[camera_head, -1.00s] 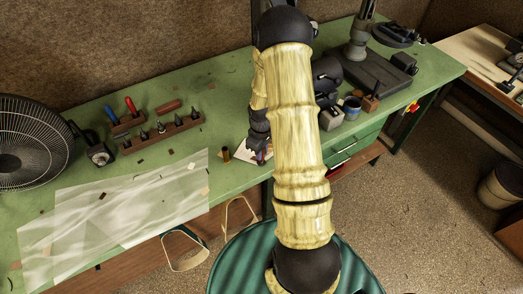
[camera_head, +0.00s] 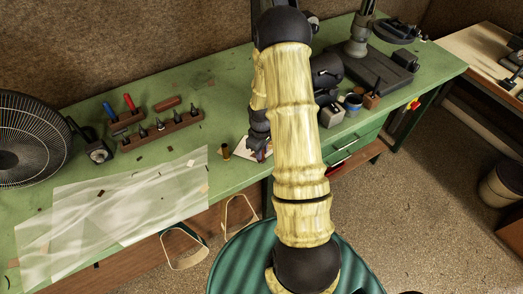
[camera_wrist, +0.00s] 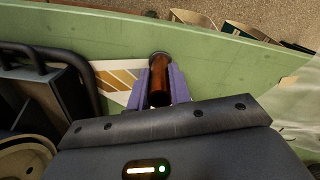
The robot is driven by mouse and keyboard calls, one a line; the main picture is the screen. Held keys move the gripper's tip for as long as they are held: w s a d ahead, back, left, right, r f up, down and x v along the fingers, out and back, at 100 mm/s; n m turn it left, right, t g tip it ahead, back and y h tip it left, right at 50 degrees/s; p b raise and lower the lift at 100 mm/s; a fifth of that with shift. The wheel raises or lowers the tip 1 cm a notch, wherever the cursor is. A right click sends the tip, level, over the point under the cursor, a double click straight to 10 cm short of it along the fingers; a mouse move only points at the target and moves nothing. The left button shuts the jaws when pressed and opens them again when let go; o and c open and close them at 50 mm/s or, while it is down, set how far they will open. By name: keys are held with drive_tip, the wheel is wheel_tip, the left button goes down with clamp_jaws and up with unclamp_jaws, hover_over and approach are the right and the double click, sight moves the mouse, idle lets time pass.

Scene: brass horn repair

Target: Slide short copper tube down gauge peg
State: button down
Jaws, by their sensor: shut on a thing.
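My gripper (camera_wrist: 160,88) is shut on a short copper tube (camera_wrist: 159,82), which sits between the two purple fingers in the wrist view. A dark round end shows at the tube's far end; I cannot tell whether it is the tube's opening or part of the peg. In the head view my gripper (camera_head: 260,155) is small and partly behind my arm, low over a white card on the green bench. The gauge peg cannot be made out clearly in either view. A small brass-coloured cylinder (camera_head: 225,153) stands on the bench left of my gripper.
A white card with orange stripes (camera_wrist: 112,78) lies beside the tube. A clear plastic sheet (camera_head: 120,205) covers the front left of the bench. A tool rack (camera_head: 160,131), a fan (camera_head: 30,140) and a blue cup (camera_head: 352,104) stand further off.

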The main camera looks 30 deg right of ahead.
drive_tip(key=c, duration=1.2)
unclamp_jaws()
wheel_tip(320, 180, up, 17)
drive_tip(key=b, duration=0.2)
drive_tip(key=shift+r, duration=0.2)
drive_tip(key=s+a+r+m+t, duration=0.2)
drive_tip(key=s+a+m, duration=0.2)
drive_tip(key=s+a, duration=0.8)
drive_tip(key=shift+s+a+m+t, duration=0.2)
drive_tip(key=shift+a+m+t, duration=0.15)
drive_tip(key=shift+a, duration=0.5)
